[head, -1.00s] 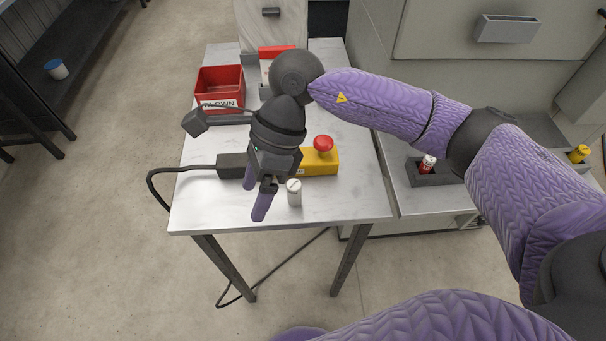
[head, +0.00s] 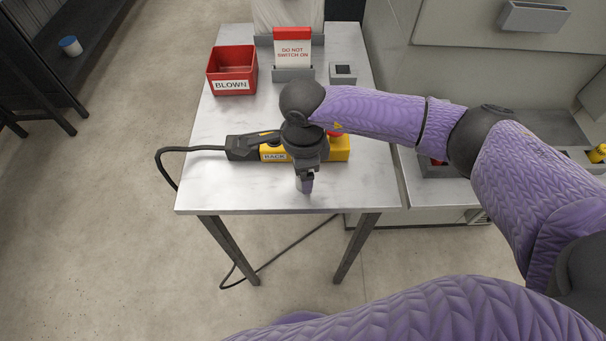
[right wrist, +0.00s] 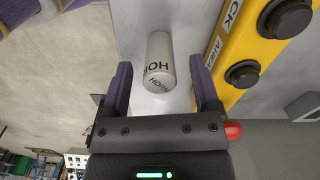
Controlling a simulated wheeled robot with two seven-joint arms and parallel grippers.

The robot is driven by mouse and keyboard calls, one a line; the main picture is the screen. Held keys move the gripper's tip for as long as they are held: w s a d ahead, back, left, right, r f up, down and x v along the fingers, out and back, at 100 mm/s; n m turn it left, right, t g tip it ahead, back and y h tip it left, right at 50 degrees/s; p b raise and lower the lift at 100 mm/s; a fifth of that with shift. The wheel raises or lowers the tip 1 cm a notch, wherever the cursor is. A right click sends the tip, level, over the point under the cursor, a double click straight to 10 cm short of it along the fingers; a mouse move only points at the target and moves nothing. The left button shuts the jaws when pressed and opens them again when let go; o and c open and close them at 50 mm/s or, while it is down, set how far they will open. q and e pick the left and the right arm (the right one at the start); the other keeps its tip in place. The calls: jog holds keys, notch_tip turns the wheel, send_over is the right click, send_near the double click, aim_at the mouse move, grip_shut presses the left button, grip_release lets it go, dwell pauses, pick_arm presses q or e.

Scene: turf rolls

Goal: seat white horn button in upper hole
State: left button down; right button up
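The white horn button (right wrist: 159,62), a small white cylinder marked HORN, is between the fingers of my right gripper (right wrist: 162,78) in the right wrist view, with a gap on each side. In the head view the open right gripper (head: 305,186) is low over the table's front part and mostly hides the button. The yellow control box (head: 340,148) lies just behind it, marked BACK, with a red button (head: 334,132) partly hidden by my wrist. The right wrist view shows black buttons on the box (right wrist: 229,52). I cannot make out the upper hole. My left gripper is not in view.
A red bin marked BLOWN (head: 232,72) stands at the back left of the table (head: 230,190). A DO NOT SWITCH ON sign (head: 292,52) and a small grey block (head: 343,73) stand at the back. A black cable (head: 165,165) hangs off the left edge.

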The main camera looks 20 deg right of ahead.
grip_shut()
